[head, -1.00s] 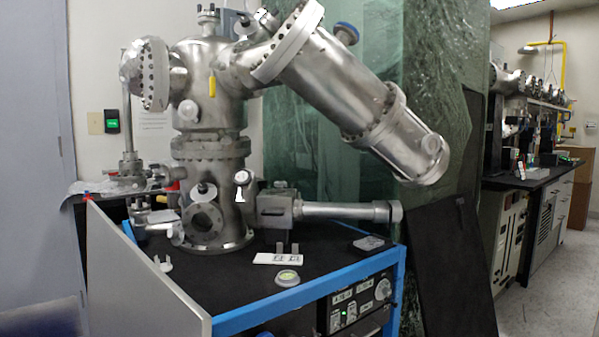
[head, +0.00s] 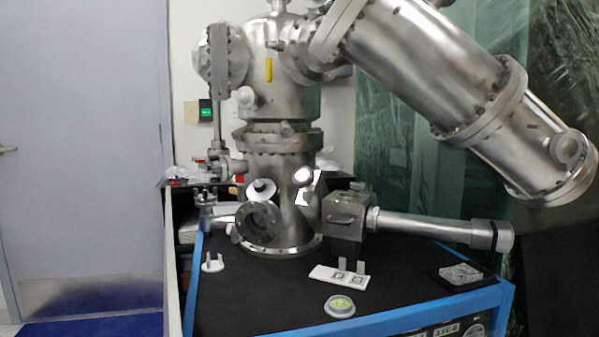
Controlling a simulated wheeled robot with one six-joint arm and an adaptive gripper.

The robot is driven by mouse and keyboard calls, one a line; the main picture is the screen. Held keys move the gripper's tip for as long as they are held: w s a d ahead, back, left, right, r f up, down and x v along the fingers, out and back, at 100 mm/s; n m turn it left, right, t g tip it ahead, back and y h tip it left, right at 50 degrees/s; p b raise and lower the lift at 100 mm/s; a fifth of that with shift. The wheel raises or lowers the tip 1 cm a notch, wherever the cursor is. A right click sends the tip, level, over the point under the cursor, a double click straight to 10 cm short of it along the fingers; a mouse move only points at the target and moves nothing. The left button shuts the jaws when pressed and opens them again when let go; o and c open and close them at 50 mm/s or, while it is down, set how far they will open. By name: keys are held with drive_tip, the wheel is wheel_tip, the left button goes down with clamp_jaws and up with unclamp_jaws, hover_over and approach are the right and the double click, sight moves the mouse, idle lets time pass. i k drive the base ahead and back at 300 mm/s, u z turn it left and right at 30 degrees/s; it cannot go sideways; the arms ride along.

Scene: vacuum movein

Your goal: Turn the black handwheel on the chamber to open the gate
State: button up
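The steel vacuum chamber (head: 285,180) stands upright on a black-topped, blue-edged bench. A box-shaped valve body (head: 346,212) sits at its lower right. A horizontal metal tube (head: 425,228) runs right from that body. A dark round piece, which looks like the black handwheel (head: 505,237), caps the tube's right end and is seen nearly edge-on. I cannot tell whether the gate is open. My gripper is not in this view, and nothing touches the handwheel.
A large slanted cylinder (head: 440,75) overhangs the tube from above right. On the black bench top (head: 265,290) are a white plate with two upright tabs (head: 338,276), a round green-faced item (head: 340,306) and a clear packet (head: 460,274). A grey panel (head: 172,260) borders the left.

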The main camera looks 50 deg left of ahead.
sight(302, 177)
drive_tip(key=u, duration=0.55)
drive_tip(key=i, duration=0.7)
drive_tip(key=u, duration=0.65)
